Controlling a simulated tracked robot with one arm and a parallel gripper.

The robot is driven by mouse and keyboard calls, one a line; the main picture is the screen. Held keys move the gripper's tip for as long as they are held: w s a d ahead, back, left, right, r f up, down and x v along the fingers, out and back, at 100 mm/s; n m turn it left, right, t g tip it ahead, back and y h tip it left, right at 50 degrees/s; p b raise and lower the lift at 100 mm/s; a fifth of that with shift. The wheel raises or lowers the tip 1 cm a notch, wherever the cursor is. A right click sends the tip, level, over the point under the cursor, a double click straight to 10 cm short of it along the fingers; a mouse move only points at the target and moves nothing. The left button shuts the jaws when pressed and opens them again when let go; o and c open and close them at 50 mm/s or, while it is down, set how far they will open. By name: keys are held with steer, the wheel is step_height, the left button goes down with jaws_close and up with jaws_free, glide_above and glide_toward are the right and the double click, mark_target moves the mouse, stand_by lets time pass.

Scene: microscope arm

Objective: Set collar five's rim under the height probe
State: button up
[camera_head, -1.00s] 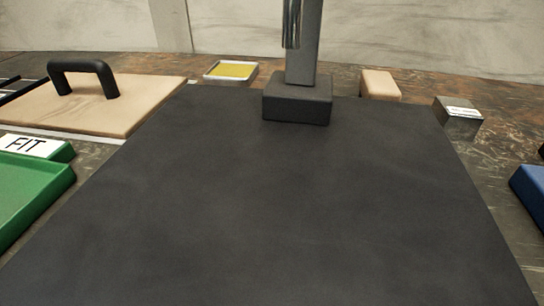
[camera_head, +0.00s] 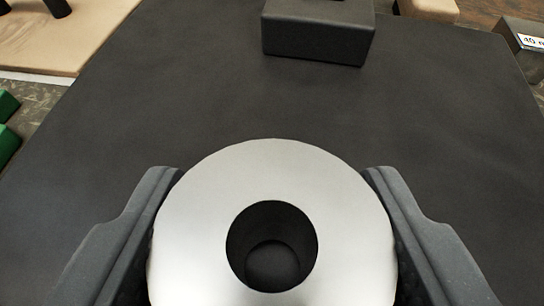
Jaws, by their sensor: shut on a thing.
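A silver metal collar (camera_head: 195,225) with a round bore through its middle is at the bottom centre of the view. My gripper (camera_head: 273,215) is shut on it, with one dark finger on each side. The collar's top face is toward the camera, and the dark mat shows through the bore. No number shows on the collar. The dark block (camera_head: 318,35) that carries the upright post is beyond the collar, at the top centre. The height probe itself is out of view now. Whether the collar touches the mat is hard to tell.
The dark mat (camera_head: 200,100) is bare between the collar and the block. A wooden board (camera_head: 60,40) with a black handle is at the upper left. Green tray edges (camera_head: 8,140) show at far left. A tan block (camera_head: 430,8) and a labelled grey block (camera_head: 525,45) are at the upper right.

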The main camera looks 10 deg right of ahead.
steer(key=shift+a+f, duration=0.1)
steer(key=shift+f, duration=0.15)
steer(key=o, duration=1.6)
steer(key=shift+s, duration=0.1)
steer(key=shift+c, duration=0.2)
steer(key=shift+v, duration=6)
